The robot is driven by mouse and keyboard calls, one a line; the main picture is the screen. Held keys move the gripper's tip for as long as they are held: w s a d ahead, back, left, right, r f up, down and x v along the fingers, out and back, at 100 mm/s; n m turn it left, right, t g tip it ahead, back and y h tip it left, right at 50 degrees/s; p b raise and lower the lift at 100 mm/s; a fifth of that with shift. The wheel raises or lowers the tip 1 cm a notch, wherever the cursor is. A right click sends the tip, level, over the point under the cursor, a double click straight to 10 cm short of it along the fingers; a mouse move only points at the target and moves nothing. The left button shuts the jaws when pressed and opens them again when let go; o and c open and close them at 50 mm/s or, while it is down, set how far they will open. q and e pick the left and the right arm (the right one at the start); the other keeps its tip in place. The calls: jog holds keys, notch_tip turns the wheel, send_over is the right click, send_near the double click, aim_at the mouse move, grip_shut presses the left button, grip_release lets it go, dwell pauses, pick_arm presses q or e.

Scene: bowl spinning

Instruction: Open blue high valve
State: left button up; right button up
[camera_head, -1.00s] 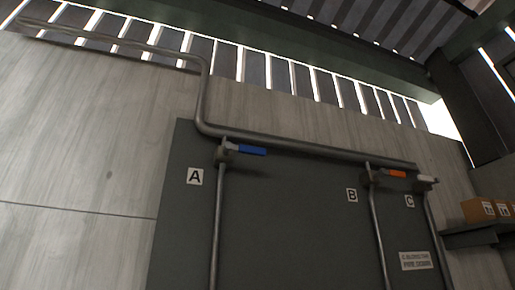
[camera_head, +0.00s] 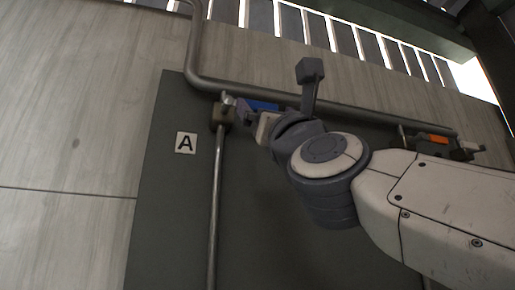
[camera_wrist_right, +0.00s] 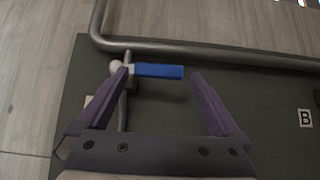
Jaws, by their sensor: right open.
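The blue valve handle (camera_head: 264,105) is beside the letter A sign, at the top of a vertical pipe. It points right, roughly level, from its metal valve body (camera_head: 222,113). My right gripper (camera_head: 243,110) has come in from the right and partly covers the handle in the head view. In the right wrist view, the blue handle (camera_wrist_right: 158,71) lies across the gap between the open fingers of my right gripper (camera_wrist_right: 160,76). The left finger overlaps the valve end of the handle; I cannot tell whether it touches. My left gripper is not in view.
A horizontal pipe (camera_head: 340,107) runs just above the valve. An orange valve handle (camera_head: 433,138) is farther right, partly behind my right arm. The A sign (camera_head: 186,143) is on the dark panel (camera_head: 165,200). The wall to the left is clear.

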aim_at(259, 103)
jog(key=p+x, duration=0.6)
jog(key=x, duration=0.3)
jog(key=shift+r, duration=0.1)
jog(key=shift+a, duration=0.1)
grip_shut()
